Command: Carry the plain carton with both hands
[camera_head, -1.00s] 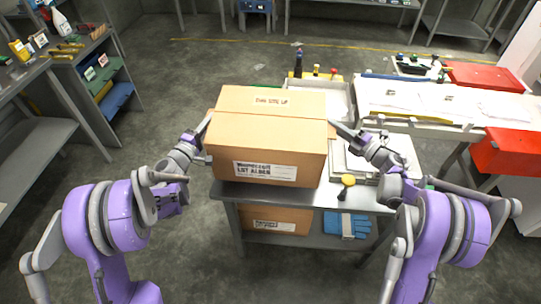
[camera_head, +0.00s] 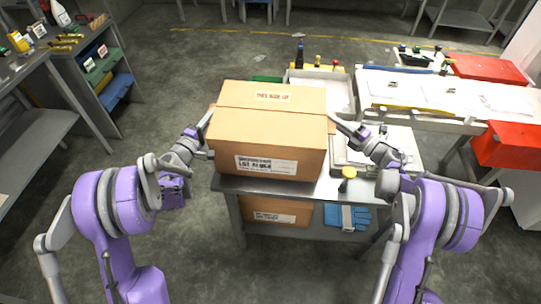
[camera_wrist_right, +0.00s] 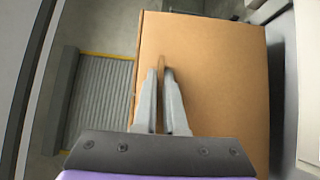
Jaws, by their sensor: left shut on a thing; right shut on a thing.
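The plain brown carton (camera_head: 269,132) stands upright at the left part of a grey metal table, with a white label on its front and a small label on top. My left gripper (camera_head: 205,124) is at its left side, shut at the side edge. My right gripper (camera_head: 338,121) is at its right side, also shut there. In the right wrist view the fingers of my right gripper (camera_wrist_right: 161,75) close against the carton's side (camera_wrist_right: 220,70). The carton hides the left fingertips in part, and I cannot tell whether its base touches the table.
The grey table (camera_head: 318,188) has a second carton (camera_head: 276,210) and blue gloves (camera_head: 347,216) on its lower shelf. A yellow-topped tool (camera_head: 348,173) stands right of the carton. Red bins (camera_head: 504,145) are at the right. Open floor (camera_head: 140,160) lies at the left.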

